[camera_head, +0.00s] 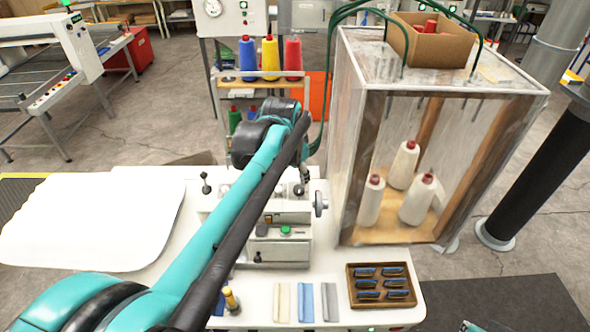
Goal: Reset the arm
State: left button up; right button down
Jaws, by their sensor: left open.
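My left arm, teal and black, reaches in from the lower left across the white worktable (262,278). It bends over at the wrist above the sewing machine (290,217). My left gripper (302,184) points down just behind or over the machine; it is small, partly hidden by the arm, and appears empty. I cannot tell whether it touches the machine. A white pillow-like cloth (92,222) lies flat on the left of the table.
A clear cabinet (345,150) with white thread cones stands right of my left gripper, a cardboard box (430,42) on top. A wooden tray (353,299) and coloured strips (306,302) lie along the front edge. A spool rack (262,76) stands behind.

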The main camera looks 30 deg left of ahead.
pick_arm(q)
jog(key=s+d+f+n+t+b, duration=0.1)
jog(key=s+d+f+b, duration=0.3)
jog(key=f+b, duration=0.3)
jog(key=s+d+f+n+t+b, duration=0.1)
jog(key=s+d+f+b, duration=0.4)
jog(key=f, duration=0.7)
jog(key=s+d+f+n+h+b, duration=0.1)
jog(key=s+d+f+b, duration=0.4)
jog(key=f+b, duration=0.4)
jog(key=shift+s+d+f+t, duration=0.15)
jog(key=shift+s+f+t, duration=0.1)
jog(key=shift+f+t, duration=0.2)
